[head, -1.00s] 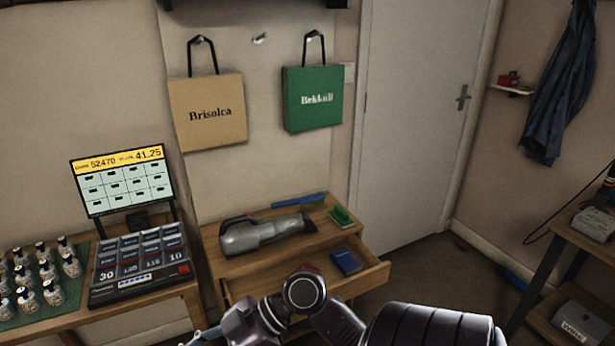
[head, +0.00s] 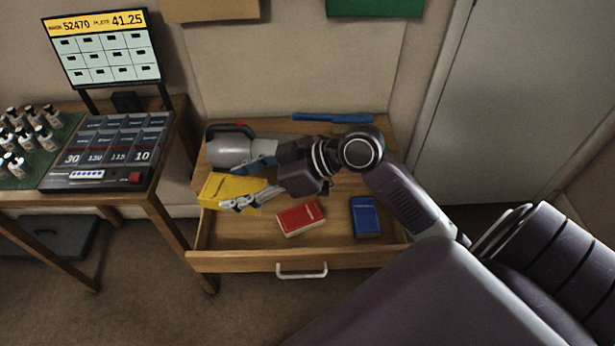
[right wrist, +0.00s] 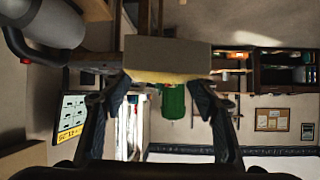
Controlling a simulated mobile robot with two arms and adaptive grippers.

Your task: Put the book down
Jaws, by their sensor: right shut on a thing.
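The yellow book (head: 228,187) is between the fingers of my right gripper (head: 250,183), above the left back part of the open drawer (head: 250,262). I cannot tell whether it touches anything below. In the right wrist view the book (right wrist: 165,58) shows as a dark face with a yellow edge, between the fingers (right wrist: 163,90). A red book (head: 300,218) and a blue book (head: 365,216) lie apart in the drawer. My left gripper is not in view.
A grey hand vacuum (head: 228,148) lies on the cabinet top behind the yellow book. A blue long tool (head: 333,117) lies at the back. A keypad device (head: 108,150) stands on the left table. Drawer floor is bare around the red and blue books.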

